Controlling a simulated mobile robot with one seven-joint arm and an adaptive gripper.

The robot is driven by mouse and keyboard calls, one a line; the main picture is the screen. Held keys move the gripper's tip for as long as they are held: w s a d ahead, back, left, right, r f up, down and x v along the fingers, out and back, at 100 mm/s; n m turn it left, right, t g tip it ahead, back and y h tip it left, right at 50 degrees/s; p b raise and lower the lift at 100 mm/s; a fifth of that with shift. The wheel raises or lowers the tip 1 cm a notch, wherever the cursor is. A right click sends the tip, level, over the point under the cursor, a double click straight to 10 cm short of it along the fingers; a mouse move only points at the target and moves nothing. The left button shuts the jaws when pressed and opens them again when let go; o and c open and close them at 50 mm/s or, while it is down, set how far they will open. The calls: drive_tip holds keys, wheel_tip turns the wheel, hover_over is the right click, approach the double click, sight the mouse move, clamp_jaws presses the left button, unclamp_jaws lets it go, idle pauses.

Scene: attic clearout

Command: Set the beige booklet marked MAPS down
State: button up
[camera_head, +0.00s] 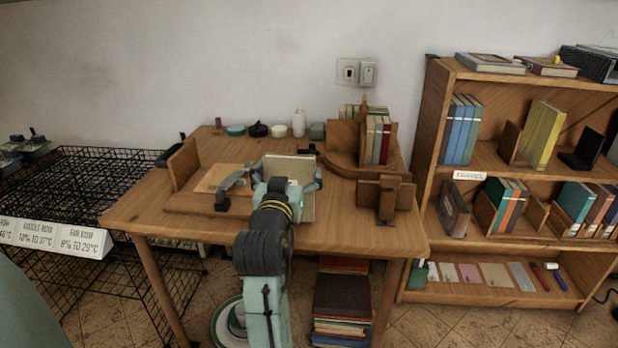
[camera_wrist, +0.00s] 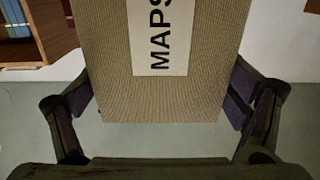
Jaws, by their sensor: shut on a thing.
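The beige booklet (camera_head: 290,167) shows just beyond my gripper over the middle of the wooden table (camera_head: 140,215). In the wrist view the booklet (camera_wrist: 122,98) fills the middle, its white MAPS label reading sideways. My gripper (camera_head: 288,186) is shut on the booklet, with one finger at each side edge; it also shows in the wrist view (camera_wrist: 162,98). The gripper and arm hide part of the booklet in the head view. I cannot tell whether its lower edge touches the table.
A wooden tray with a tan sheet (camera_head: 222,178) lies left of my gripper. A wooden book holder (camera_head: 347,150) with books and a small wooden stand (camera_head: 386,196) are at right. Small items (camera_head: 257,129) line the back edge. A bookshelf (camera_head: 430,140) stands right, a wire rack (camera_head: 90,175) left.

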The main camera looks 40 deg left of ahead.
drive_tip(key=w+d+f+p, duration=0.1)
drive_tip(key=w+d+f, duration=0.1)
drive_tip(key=w+f, duration=0.2)
drive_tip(key=shift+w, duration=1.1)
drive_tip(key=shift+f, duration=0.1)
drive_tip(key=o, duration=1.1)
